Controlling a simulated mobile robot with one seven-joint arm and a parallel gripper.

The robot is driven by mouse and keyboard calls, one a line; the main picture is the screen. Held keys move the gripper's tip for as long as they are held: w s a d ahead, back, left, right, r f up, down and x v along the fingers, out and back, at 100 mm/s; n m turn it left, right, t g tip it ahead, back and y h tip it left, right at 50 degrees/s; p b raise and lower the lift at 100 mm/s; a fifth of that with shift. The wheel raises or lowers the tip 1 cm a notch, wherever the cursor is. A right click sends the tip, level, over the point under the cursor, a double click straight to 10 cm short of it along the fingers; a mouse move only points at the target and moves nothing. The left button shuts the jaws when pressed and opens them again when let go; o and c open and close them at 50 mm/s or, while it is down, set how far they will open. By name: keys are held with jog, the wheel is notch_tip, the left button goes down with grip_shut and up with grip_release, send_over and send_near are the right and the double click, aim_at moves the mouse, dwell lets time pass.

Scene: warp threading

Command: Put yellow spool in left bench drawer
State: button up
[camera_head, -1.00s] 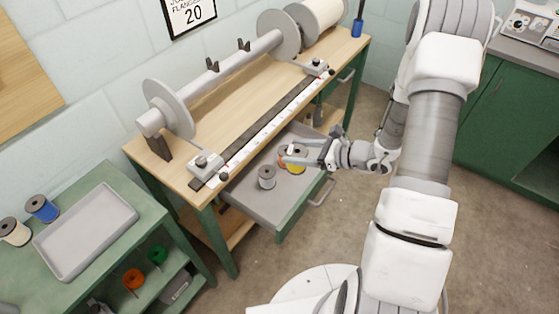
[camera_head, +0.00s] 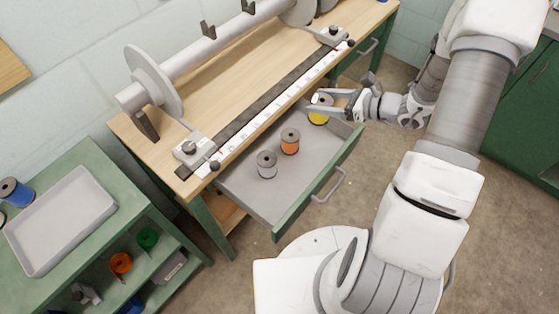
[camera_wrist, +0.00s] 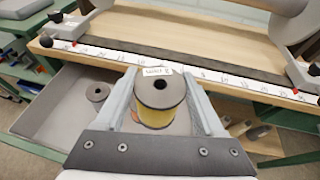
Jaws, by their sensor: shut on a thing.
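The yellow spool (camera_head: 319,116) has grey end discs and stands upright between the fingers of my gripper (camera_head: 330,104). It also shows in the wrist view (camera_wrist: 157,110), held between both fingers. It is at the far right end of the open left bench drawer (camera_head: 240,190); I cannot tell whether it touches the drawer floor. An orange spool (camera_head: 290,141) and a grey spool (camera_head: 266,164) stand in the drawer to its left. The wrist view also shows the grey spool (camera_wrist: 97,92).
The wooden bench top (camera_head: 215,95) with its ruler strip (camera_head: 270,112) overhangs the drawer's back. The drawer front (camera_head: 318,187) has a handle. A green cart (camera_head: 110,225) with a grey tray (camera_head: 62,222) stands at left. The drawer's front floor area is clear.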

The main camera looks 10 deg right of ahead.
jog(key=d+f+b, duration=0.4)
jog(key=d+b, duration=0.1)
jog(key=b, duration=1.3)
send_over(303, 132)
jog(key=shift+f, duration=5.5)
jog(key=shift+f, duration=0.1)
jog(key=shift+f+b, duration=0.2)
jog(key=shift+b, duration=0.1)
jog(key=o, duration=1.1)
jog(key=shift+r, duration=0.1)
